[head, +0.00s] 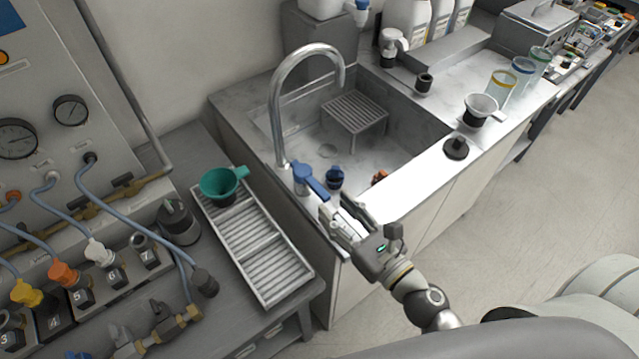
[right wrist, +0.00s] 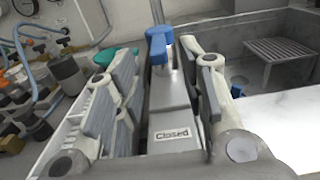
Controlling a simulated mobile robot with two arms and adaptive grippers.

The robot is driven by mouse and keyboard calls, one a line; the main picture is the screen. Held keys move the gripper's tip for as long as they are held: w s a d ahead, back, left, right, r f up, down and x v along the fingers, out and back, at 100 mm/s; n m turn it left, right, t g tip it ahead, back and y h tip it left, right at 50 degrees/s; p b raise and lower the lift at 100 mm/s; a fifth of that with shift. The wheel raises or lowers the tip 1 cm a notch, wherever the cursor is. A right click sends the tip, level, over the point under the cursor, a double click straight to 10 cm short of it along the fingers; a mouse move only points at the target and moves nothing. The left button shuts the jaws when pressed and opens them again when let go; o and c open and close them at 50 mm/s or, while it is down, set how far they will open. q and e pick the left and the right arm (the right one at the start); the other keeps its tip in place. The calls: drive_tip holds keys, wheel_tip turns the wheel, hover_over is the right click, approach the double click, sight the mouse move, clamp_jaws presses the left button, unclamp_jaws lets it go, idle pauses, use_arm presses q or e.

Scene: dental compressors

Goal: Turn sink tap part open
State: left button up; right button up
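The sink tap is a tall curved metal spout (head: 277,110) at the sink's near left corner. Its blue lever (head: 311,181) points toward the front edge of the counter. My right gripper (head: 343,214) is just in front of the lever's end, at the counter edge. In the right wrist view the blue lever (right wrist: 159,46) shows beyond and between the fingers, which are apart. A grey surface with a "Closed" label (right wrist: 172,135) also shows between the fingers. I cannot tell whether either finger touches the lever. My left gripper is not in view.
The sink basin (head: 405,118) holds a slatted stand (head: 355,112). A teal funnel (head: 222,183) is on a white ribbed tray (head: 262,250) to the left. A black knob-like piece (head: 456,148) is on the right counter.

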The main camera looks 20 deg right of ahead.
sight(328, 200)
drive_tip(key=p+x, duration=0.1)
drive_tip(key=x, duration=0.3)
drive_tip(key=shift+w+a+r+p, duration=0.1)
drive_tip(key=shift+w+r+p, duration=0.05)
drive_tip(key=shift+p, duration=0.15)
drive_tip(key=shift+f+x, duration=0.25)
drive_tip(key=shift+x, duration=0.8)
drive_tip(key=shift+c, duration=0.4)
clamp_jaws()
